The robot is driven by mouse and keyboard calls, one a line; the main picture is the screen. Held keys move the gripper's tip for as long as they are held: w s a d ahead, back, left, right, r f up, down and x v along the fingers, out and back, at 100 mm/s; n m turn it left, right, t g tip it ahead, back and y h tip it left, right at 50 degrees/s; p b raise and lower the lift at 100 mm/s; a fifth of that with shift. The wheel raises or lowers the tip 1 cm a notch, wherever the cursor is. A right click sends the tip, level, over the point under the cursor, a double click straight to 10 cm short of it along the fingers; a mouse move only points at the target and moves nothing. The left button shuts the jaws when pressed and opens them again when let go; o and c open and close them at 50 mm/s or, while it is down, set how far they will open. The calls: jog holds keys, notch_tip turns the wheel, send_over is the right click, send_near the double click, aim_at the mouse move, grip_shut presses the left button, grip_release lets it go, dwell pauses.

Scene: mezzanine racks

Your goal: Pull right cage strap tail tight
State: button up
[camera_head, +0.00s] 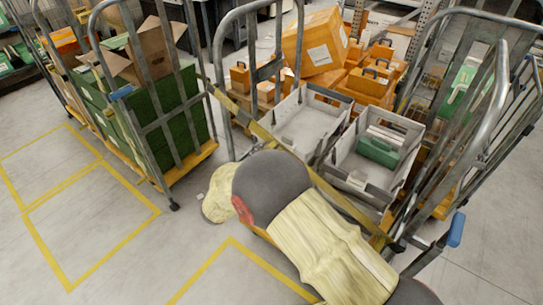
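The right cage (497,92) is a grey tubular roll cage loaded with grey totes and orange boxes. A yellow strap (238,113) runs diagonally across its open front, from the left upright down to the lower right. I cannot make out a loose strap tail or a buckle. My arm, cream and grey, crosses the lower middle in front of the cage. My gripper is not visible.
Another roll cage (150,125) with green crates and an open cardboard box stands on the left. A tilted orange box (315,42) tops the right cage's load. Yellow lines (62,238) mark clear floor at lower left.

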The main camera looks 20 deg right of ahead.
jog(key=shift+a, duration=0.15)
jog(key=v, duration=1.1)
jog(key=shift+s+a, duration=0.25)
jog(key=shift+a, duration=0.05)
